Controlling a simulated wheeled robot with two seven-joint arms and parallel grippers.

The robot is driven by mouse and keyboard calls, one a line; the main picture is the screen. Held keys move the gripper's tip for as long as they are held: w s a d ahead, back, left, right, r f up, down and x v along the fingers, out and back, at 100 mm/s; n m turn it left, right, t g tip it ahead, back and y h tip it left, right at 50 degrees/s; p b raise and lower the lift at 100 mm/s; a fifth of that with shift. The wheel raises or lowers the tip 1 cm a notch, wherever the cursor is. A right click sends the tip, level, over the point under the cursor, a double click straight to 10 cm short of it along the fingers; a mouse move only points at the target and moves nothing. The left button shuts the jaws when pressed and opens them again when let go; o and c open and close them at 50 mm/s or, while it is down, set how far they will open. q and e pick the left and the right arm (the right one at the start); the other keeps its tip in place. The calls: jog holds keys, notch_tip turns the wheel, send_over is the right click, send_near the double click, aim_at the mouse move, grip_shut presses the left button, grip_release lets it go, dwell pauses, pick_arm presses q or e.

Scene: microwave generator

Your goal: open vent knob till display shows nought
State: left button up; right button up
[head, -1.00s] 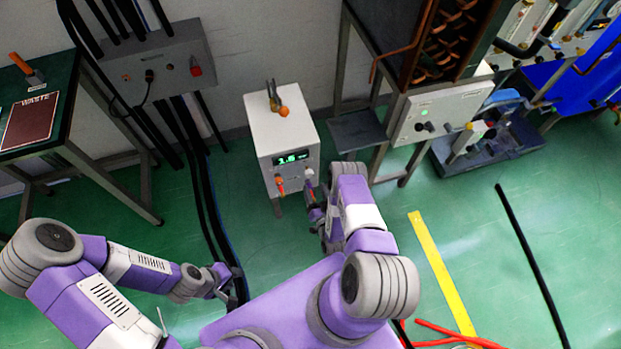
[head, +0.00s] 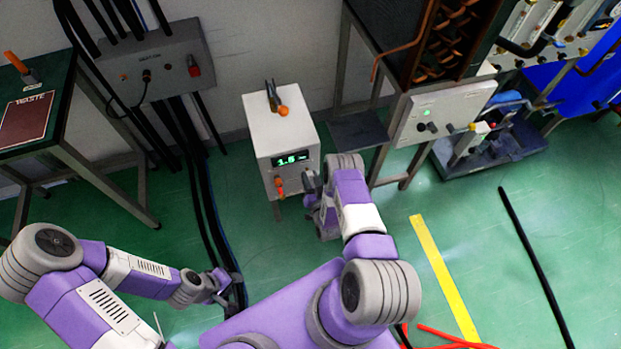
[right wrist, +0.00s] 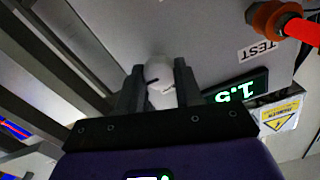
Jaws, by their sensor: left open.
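The white box (head: 283,135) stands on the floor with a green display (head: 291,159) on its front face, reading about 1.5. In the right wrist view the display (right wrist: 236,90) shows 1.5 upside down. The pale vent knob (right wrist: 160,82) with a dark mark line sits between the fingers of my right gripper (right wrist: 158,88); they appear closed on its sides. In the head view my right gripper (head: 310,184) is at the box's front right and hides the knob. My left gripper (head: 226,287) is open and empty, low over the floor beside black cables.
An orange-red fitting (head: 279,184) is on the box's front left; it also shows beside a TEST label in the right wrist view (right wrist: 268,18). A bench frame (head: 355,130) stands close right of the box. A green-topped table (head: 60,110) is at left.

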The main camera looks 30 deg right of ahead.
jog(key=c, duration=0.4)
jog(key=shift+o, duration=0.2)
jog(key=n, duration=0.2)
jog(key=shift+a+n+p, duration=0.1)
jog(key=shift+n+p, duration=0.2)
jog(key=shift+n, duration=0.1)
jog(key=n, duration=0.4)
jog(key=shift+f+n+p, duration=0.15)
jog(key=shift+n+p, duration=0.15)
jog(key=shift+n, duration=4.1)
